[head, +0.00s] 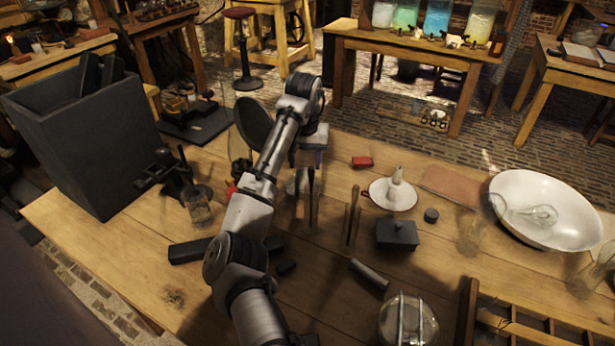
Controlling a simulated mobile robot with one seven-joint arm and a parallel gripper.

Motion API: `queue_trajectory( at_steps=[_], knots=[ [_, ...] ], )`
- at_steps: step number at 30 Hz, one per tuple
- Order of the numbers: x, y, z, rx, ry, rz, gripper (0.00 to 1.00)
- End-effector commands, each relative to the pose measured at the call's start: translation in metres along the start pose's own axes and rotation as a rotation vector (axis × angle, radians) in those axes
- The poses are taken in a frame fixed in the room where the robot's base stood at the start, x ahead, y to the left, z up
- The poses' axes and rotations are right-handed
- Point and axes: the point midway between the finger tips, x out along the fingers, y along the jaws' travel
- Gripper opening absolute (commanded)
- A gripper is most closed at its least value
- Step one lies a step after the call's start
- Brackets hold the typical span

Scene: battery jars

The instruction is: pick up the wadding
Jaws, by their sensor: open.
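My gripper (307,190) hangs from my arm over the middle of the wooden table, pointing down. Its jaws are open, and their tips are hard to make out against the dark rods and small things around them. A small pale, whitish thing (297,184) shows just beside and below the gripper; it may be the wadding, but my arm and gripper partly cover it. I cannot tell whether the gripper touches it.
A tall dark bin (85,135) stands left. Glass jar (198,207) stands near it.

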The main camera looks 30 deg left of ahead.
Motion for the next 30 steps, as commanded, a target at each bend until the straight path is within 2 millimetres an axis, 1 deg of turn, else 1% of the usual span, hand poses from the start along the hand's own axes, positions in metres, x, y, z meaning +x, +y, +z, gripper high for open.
queue_trajectory(
  at_steps=[1, 7, 12, 15, 23, 30],
  knots=[
    [0.006, 0.0, 0.0, 0.0, -0.001, 0.001, 0.49],
    [0.027, -0.003, 0.002, 0.0, 0.0, -0.001, 0.49],
    [0.053, -0.003, 0.003, 0.001, 0.002, 0.0, 0.49],
    [0.062, -0.003, 0.003, 0.002, 0.003, 0.001, 0.49],
    [0.065, -0.003, 0.003, 0.003, 0.005, 0.001, 0.49],
    [0.065, -0.003, 0.003, 0.003, 0.005, 0.001, 0.18]
  ],
)
